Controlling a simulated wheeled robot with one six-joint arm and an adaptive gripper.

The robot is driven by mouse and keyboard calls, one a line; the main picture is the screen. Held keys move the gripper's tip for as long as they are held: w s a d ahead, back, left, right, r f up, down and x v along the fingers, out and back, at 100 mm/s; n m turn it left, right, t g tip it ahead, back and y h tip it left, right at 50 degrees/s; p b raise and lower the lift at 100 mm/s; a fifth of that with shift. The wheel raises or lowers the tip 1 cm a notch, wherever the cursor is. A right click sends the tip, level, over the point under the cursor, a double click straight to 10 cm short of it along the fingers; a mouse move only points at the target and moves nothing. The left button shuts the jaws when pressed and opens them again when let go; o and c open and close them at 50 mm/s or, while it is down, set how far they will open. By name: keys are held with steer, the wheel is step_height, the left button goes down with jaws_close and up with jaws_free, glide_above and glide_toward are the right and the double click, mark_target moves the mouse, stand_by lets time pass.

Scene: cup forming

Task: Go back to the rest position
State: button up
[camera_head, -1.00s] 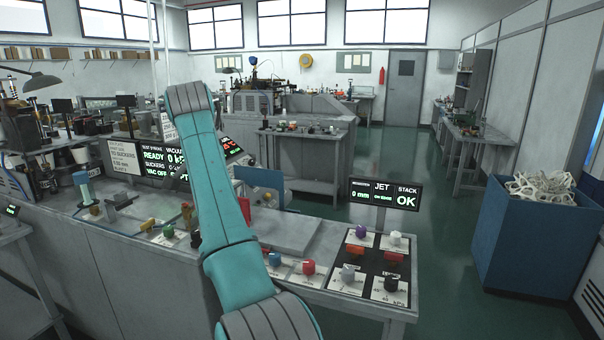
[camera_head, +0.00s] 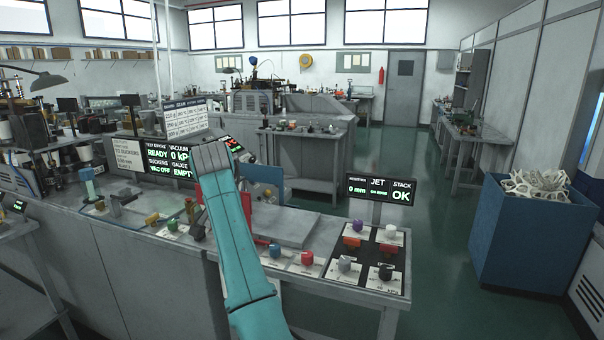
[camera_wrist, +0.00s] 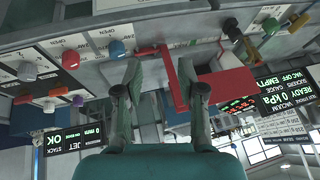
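My gripper (camera_wrist: 156,75) shows in the wrist view, which looks upside down over the bench. Its two dark fingers stand well apart, with nothing held between them. A red bent bar (camera_wrist: 176,85) and a red block (camera_wrist: 224,88) lie beyond the fingers; I see no clear contact. In the head view my teal arm rises from the bottom middle to an elbow in front of the bench, and my gripper is hidden behind it.
The bench (camera_head: 122,228) carries several coloured knobs, including a red knob (camera_head: 307,258) and a purple knob (camera_head: 359,225). A jet display (camera_head: 379,191) stands at its back right. A blue bin (camera_head: 522,240) holds white pieces. Green floor (camera_head: 440,250) lies clear between bench and bin.

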steer(key=s+d+f+n+t, duration=0.15)
steer(key=d+f, duration=0.35)
steer(key=f, duration=0.9)
steer(key=s+d+f+t, duration=0.15)
steer(key=d+f, duration=0.35)
steer(key=f, duration=0.9)
steer(key=s+d+f+n+t+y, duration=0.1)
steer(key=s+d+f, duration=0.6)
steer(key=s+f, duration=0.25)
steer(key=s+d+f, duration=0.7)
steer(key=s+f, duration=0.2)
steer(key=s, duration=0.1)
steer(key=s+d+r+n+t, duration=0.1)
steer(key=s+d, duration=0.4)
steer(key=s, duration=0.7)
steer(key=s+d+r+t, duration=0.15)
steer(key=s+d, duration=0.25)
steer(key=s, duration=0.9)
steer(key=s+d+r+t+h, duration=0.1)
steer(key=s+d+r, duration=0.3)
steer(key=s+r, duration=1.4)
steer(key=shift+s+r+t+h, duration=0.25)
steer(key=shift+s+t+h, duration=0.05)
steer(key=shift+t, duration=0.55)
